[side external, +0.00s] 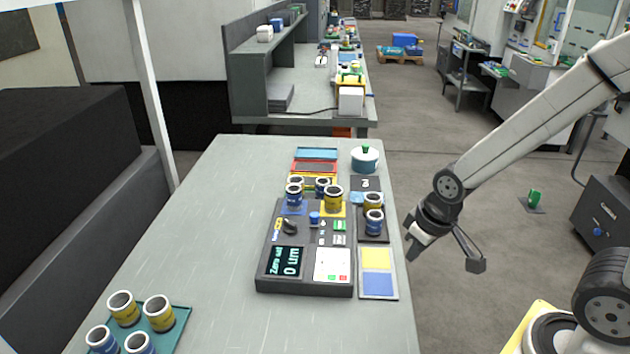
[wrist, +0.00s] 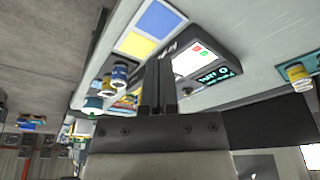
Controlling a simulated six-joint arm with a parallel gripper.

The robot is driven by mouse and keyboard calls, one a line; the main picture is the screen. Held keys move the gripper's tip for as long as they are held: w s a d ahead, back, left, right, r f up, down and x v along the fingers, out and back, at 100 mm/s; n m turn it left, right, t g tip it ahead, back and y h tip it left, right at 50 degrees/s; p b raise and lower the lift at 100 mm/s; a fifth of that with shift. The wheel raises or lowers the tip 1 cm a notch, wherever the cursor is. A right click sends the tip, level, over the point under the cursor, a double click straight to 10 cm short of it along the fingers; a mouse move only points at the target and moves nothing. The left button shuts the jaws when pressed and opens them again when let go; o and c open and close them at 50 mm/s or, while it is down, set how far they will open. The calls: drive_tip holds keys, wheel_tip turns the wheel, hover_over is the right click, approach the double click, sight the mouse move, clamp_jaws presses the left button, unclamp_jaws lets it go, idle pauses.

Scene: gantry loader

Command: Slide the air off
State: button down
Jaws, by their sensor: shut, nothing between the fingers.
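A dark grey console (side external: 262,279) stands on the table with a display (side external: 287,262) reading "0 um". Its top carries a black knob (side external: 290,227), a small blue control (side external: 314,218) and small green-and-white markings (side external: 338,226). I cannot tell which of these is the air slide or how it is set. My gripper (side external: 413,246) is off the table's right edge, to the right of the console and touching nothing. In the wrist view its fingers (wrist: 158,88) are together and empty, and the console (wrist: 215,55) shows behind them.
Several yellow- and blue-banded cylinders, such as one yellow-banded one (side external: 333,199), stand at the console's back. A blue-and-yellow pad (side external: 377,271) lies right of it. A teal tray (side external: 183,318) with more cylinders is front left. A teal pot (side external: 365,160) stands behind. The table's left middle is clear.

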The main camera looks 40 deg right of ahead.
drive_tip(key=c, duration=0.7)
unclamp_jaws()
drive_tip(key=shift+w, duration=0.15)
drive_tip(key=o, duration=0.3)
drive_tip(key=shift+w+r, duration=0.1)
drive_tip(key=shift+w, duration=0.15)
drive_tip(key=shift+o, duration=0.2)
drive_tip(key=n+g, duration=0.3)
drive_tip(key=n, duration=0.4)
hover_over(314, 214)
drive_tip(key=shift+f, duration=0.3)
drive_tip(key=shift+s, duration=0.1)
drive_tip(key=shift+f, duration=3.9)
